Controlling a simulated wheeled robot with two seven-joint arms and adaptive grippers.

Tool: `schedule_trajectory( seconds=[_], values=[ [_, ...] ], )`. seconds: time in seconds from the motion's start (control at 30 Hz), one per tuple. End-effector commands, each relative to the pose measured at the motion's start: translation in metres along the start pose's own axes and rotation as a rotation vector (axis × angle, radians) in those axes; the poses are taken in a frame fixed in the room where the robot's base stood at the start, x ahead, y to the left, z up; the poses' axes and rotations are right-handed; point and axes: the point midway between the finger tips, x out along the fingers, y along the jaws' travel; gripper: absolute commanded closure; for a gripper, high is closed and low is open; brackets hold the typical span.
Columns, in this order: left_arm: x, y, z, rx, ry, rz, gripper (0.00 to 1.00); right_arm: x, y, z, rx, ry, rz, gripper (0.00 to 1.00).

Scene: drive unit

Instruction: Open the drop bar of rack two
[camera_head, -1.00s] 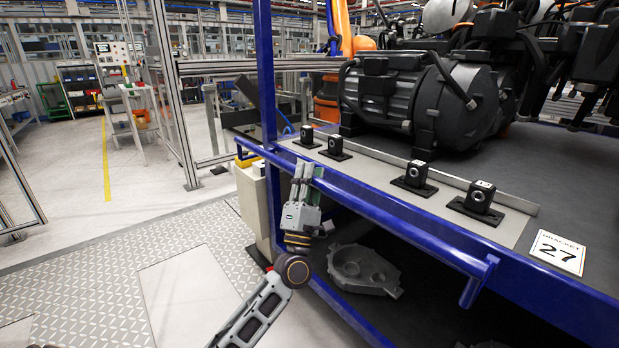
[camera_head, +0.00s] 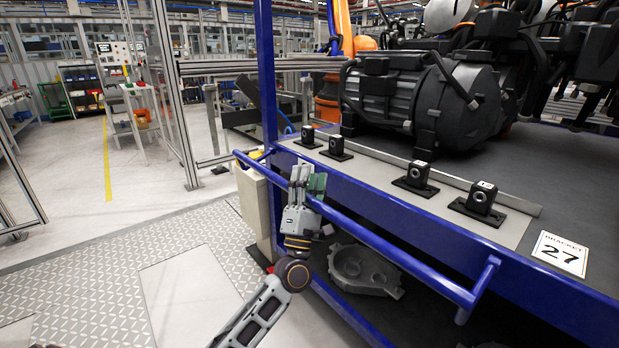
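The rack's blue drop bar (camera_head: 402,252) runs along the front of the blue-framed rack, from the left post to a bent end at the lower right. It stands a little out from the shelf's front edge. My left gripper (camera_head: 307,186) is at the bar's left part, fingers pointing up. One grey finger is in front of the bar and a green-padded one shows behind it, so it appears shut on the bar. The bar's contact with the fingers is partly hidden. My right gripper is not in view. No rack number is readable.
The shelf carries a large dark drive unit (camera_head: 425,100), several small black brackets (camera_head: 413,179) and a sign reading "BRACKET 27" (camera_head: 561,252). A grey casting (camera_head: 364,270) lies on the level below. The floor at left is open.

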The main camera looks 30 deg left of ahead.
Motion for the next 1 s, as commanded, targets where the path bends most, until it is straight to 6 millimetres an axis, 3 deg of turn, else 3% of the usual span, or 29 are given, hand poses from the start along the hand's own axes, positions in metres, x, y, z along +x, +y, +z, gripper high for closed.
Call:
schedule_trajectory(
  seconds=[1.0],
  values=[
    [-0.103,0.000,-0.001,0.000,0.000,0.000,0.54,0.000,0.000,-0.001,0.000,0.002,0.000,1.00]
  ],
)
